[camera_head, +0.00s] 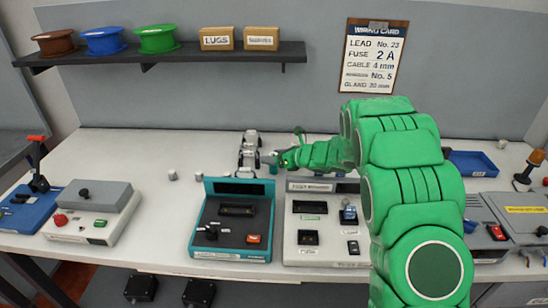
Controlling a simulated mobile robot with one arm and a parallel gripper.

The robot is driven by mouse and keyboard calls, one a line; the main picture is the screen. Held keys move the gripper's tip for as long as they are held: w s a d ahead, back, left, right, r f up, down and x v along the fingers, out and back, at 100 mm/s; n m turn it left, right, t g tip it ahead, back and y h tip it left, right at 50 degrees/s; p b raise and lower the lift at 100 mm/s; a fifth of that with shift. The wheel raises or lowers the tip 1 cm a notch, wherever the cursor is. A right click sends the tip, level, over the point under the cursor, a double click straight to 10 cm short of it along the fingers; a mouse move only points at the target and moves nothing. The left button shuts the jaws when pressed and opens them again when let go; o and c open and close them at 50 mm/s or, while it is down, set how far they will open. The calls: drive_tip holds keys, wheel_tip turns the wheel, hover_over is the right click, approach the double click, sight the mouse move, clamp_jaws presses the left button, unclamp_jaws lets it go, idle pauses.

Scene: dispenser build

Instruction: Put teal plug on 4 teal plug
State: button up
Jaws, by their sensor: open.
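A small teal piece (272,169), possibly the teal plug, shows just below my gripper at the back of the bench; it is too small to tell its shape. My gripper (268,160) is open beside a grey metallic rack (249,152). I cannot tell whether it touches the teal piece. A teal-framed device (230,253) with a dark top stands in front. No readable number 4 shows.
A pale test unit (328,252) with a blue plug (348,213) stands right of the teal device, partly behind my arm. A grey box (95,218) and blue press (28,208) stand left. Small grey cylinders (199,176) lie behind. A blue tray (472,163) sits back right.

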drive_tip(key=shift+r, duration=0.1)
drive_tip(key=shift+s+d+r, duration=0.1)
drive_tip(key=shift+d+r, duration=0.05)
drive_tip(key=shift+d, duration=0.05)
drive_tip(key=v, duration=1.1)
drive_tip(key=shift+d, duration=0.2)
drive_tip(key=shift+s+r, duration=0.1)
